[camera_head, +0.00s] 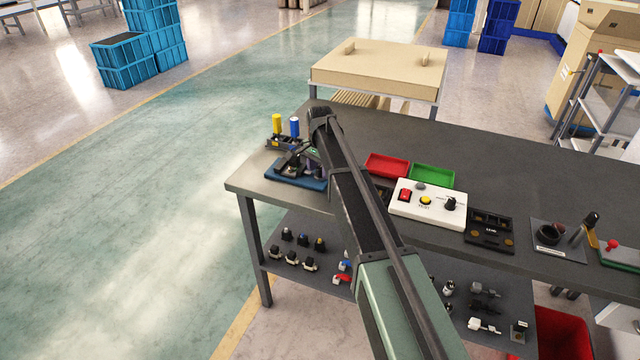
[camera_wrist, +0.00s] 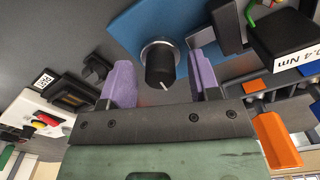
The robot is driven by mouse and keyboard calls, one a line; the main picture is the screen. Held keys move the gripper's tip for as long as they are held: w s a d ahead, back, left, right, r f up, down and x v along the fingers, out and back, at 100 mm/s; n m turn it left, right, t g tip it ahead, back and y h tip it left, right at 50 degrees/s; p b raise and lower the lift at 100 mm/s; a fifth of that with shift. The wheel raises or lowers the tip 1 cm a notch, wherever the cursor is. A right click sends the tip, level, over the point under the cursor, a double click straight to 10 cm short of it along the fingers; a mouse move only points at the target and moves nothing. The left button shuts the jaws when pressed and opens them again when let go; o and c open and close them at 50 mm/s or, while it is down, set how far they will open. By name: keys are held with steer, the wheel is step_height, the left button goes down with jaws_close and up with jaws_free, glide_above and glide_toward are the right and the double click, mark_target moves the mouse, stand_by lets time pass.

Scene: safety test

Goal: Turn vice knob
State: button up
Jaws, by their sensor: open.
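The black knob (camera_wrist: 160,66) has a white pointer mark and a grey ring at its base. It stands in front of a blue plate (camera_wrist: 140,22) in the wrist view. My gripper (camera_wrist: 159,75) is open, with one purple finger on the left and one on the right of the knob. Clear gaps show between the knob and both fingers. In the head view, my gripper is at the blue-based fixture (camera_head: 288,176) on the left end of the bench, mostly behind my arm. I cannot make out the knob there.
A yellow cylinder (camera_head: 277,124) and a blue cylinder (camera_head: 294,127) stand behind the fixture. A red tray (camera_head: 387,165), a green tray (camera_head: 432,175) and a white control box (camera_head: 428,209) are to the right. The grey bench (camera_head: 530,165) has free room at the back.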

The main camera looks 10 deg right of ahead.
steer(key=shift+f, duration=0.3)
steer(key=c, duration=0.9)
steer(key=shift+n, duration=0.3)
steer(key=n, duration=1.8)
steer(key=shift+n, duration=0.3)
